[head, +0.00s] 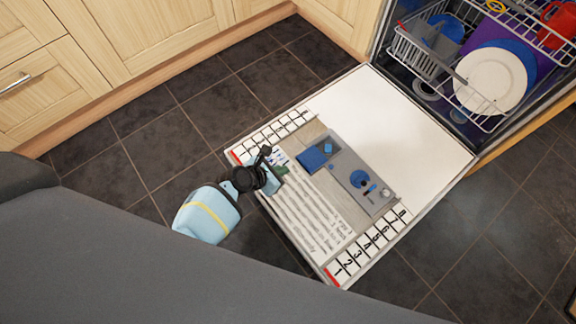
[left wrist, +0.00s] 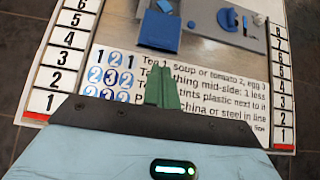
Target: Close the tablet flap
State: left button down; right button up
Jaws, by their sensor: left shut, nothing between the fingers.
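The tablet flap (head: 312,158) is a blue square at the left end of the grey dispenser panel (head: 352,180) on the inside of the lowered dishwasher door (head: 425,135). It also shows in the left wrist view (left wrist: 160,32), at top centre. It looks open, swung out toward my gripper, with a small blue patch beside it on the panel. My left gripper (head: 281,170) is over the door's printed area, just left of the flap and apart from it. Its green fingers (left wrist: 162,78) are shut and empty. My right gripper is not in view.
The dishwasher's lower rack (head: 440,60) holds a white plate (head: 490,80), blue dishes and a red item (head: 558,25). Wooden cabinets (head: 130,40) line the back left. Dark floor tiles (head: 130,170) around the door are clear.

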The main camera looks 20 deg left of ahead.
aim_at(311, 158)
jog(key=k+j, duration=0.85)
